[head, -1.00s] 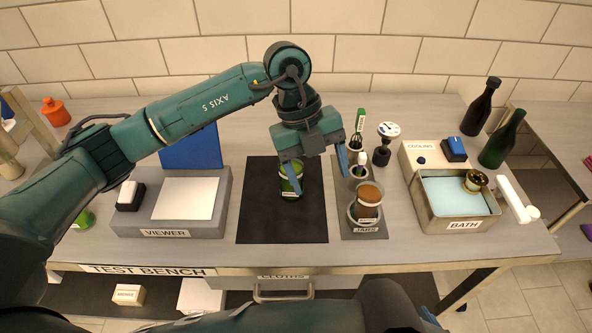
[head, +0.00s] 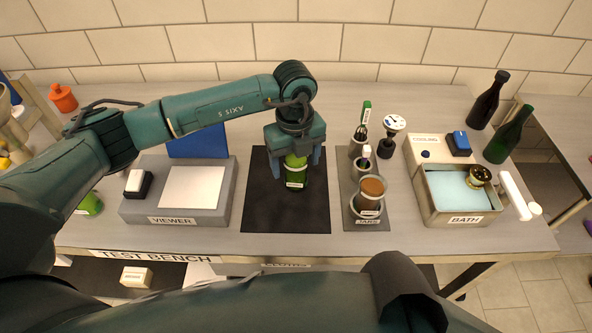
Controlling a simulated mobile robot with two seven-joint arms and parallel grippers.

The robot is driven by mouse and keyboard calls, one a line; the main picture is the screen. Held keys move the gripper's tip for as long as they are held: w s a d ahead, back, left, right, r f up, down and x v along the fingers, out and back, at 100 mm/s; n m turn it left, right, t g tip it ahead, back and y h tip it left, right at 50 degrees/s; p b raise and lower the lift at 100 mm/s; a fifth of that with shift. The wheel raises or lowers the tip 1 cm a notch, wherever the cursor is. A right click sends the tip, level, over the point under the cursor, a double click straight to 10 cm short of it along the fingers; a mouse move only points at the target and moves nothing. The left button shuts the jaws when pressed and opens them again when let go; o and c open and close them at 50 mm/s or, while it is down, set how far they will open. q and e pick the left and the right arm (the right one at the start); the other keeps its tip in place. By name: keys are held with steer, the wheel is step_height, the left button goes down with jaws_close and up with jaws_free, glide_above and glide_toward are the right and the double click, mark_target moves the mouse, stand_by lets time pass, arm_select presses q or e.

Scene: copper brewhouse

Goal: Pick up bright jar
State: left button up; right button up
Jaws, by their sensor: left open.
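A green jar (head: 296,174) with a pale label stands upright on the black mat (head: 258,205). A brown-topped jar (head: 368,197) with a label stands in the grey holder marked JARS (head: 367,226). The labels are too small for me to tell which jar is the bright one. My left gripper (head: 296,160) is open, its fingers pointing down on either side of the green jar's top, which it partly hides. I cannot tell whether the fingers touch the jar. My right gripper is not in view.
The viewer (head: 174,221) stands left of the mat. Right of the jar holder are a round-headed gauge (head: 395,123), the bath (head: 464,220), a cooling box (head: 425,143) and two dark bottles (head: 508,134). Tools stand in the holder's rear cups. The bench front is clear.

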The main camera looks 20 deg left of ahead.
arm_select(q)
steer(key=shift+f, duration=1.5)
steer(key=shift+c, duration=0.2)
steer(key=shift+w, duration=0.1)
steer(key=c, duration=1.2)
